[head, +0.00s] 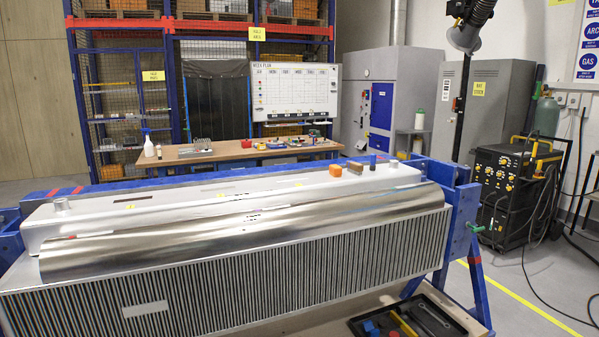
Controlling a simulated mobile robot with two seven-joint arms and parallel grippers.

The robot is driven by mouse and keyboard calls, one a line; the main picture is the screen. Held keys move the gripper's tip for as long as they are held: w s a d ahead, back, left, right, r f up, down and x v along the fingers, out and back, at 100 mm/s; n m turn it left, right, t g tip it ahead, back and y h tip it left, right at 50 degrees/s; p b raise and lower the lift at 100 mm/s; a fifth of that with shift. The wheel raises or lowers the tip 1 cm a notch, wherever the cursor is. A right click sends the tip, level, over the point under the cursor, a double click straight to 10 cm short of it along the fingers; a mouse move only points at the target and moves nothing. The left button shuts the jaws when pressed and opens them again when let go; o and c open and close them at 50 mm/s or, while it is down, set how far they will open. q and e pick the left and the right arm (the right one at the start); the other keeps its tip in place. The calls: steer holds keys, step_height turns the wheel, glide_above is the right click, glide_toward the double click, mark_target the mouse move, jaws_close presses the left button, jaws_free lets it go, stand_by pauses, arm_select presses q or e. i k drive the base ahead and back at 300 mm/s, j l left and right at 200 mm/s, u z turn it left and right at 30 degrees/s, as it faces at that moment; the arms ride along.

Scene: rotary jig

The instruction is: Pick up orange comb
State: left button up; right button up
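No clear comb shape shows in the head view. A small orange block (335,171) sits on the top right of the large silver finned unit (250,235); I cannot tell whether it is the orange comb. A black tray (455,327) at the bottom right holds several small items, among them a blue piece (371,327) and a yellow piece (403,323). The tray is cut off by the lower edge of the picture. Neither of my grippers is in view.
The unit lies in a blue frame (462,215). A brown block (354,168) and a small dark blue item (372,160) sit beside the orange block. Behind is a wooden bench (225,152) with a spray bottle (148,143). A black welding machine (505,185) stands at right.

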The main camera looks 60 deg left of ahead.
mark_target(335, 170)
steer(key=u, duration=1.65)
steer(key=i+l, duration=0.4)
steer(key=l, duration=0.15)
steer(key=i+l, duration=0.4)
steer(key=l, duration=0.15)
steer(key=i+l, duration=0.4)
steer(key=l, duration=0.15)
